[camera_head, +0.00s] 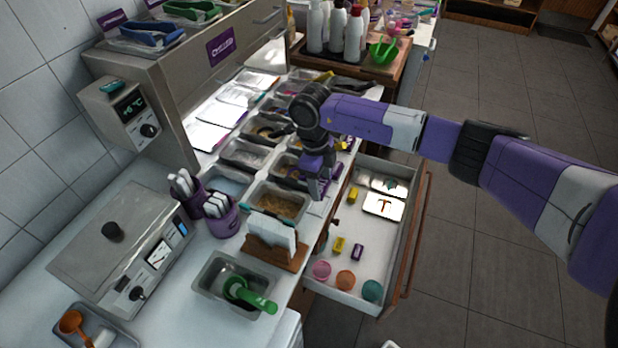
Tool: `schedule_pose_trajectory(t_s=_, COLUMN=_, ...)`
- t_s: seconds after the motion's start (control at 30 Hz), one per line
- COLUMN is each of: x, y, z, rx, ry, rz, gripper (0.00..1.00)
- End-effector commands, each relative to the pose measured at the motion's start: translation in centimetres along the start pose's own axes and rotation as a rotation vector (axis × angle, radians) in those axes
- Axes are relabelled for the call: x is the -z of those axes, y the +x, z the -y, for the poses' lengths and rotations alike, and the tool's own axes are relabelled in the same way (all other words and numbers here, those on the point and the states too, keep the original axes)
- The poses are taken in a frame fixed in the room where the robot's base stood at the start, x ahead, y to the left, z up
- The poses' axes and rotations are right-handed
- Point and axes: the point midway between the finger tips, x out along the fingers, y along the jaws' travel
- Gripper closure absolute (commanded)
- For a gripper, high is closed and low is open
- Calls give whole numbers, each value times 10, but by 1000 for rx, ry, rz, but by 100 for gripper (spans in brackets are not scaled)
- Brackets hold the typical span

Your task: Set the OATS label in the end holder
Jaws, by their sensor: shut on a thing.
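My gripper (318,188) points down at the front edge of the topping counter, just behind the open drawer. It is shut on a small label, which the fingers mostly hide; I cannot read its lettering. A pale holder strip (319,208) shows just below the fingertips, at the near end of the counter's front edge. I cannot tell whether the label touches it. The tub of brown, grainy topping (278,203) stands just left of the gripper.
The open drawer (318,253) holds yellow blocks (353,194), a purple block (357,252), a white card (384,205) and several round tubs. A wooden card stand (276,252) is close in front of the gripper. Purple cups of utensils (221,216) stand left. The floor at right is clear.

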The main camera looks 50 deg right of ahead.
Motion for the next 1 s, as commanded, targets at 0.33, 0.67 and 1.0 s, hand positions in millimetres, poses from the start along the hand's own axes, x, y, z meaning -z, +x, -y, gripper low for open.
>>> schedule_pose_trajectory(t_s=0.33, x=-2, y=14, z=-1, rx=-2, ry=0, rz=1, gripper=80)
schedule_pose_trajectory(t_s=0.67, x=-6, y=40, z=0, rx=2, ry=-3, rz=0, gripper=80)
schedule_pose_trajectory(t_s=1.0, x=-7, y=47, z=0, rx=0, ry=-2, rz=1, gripper=80)
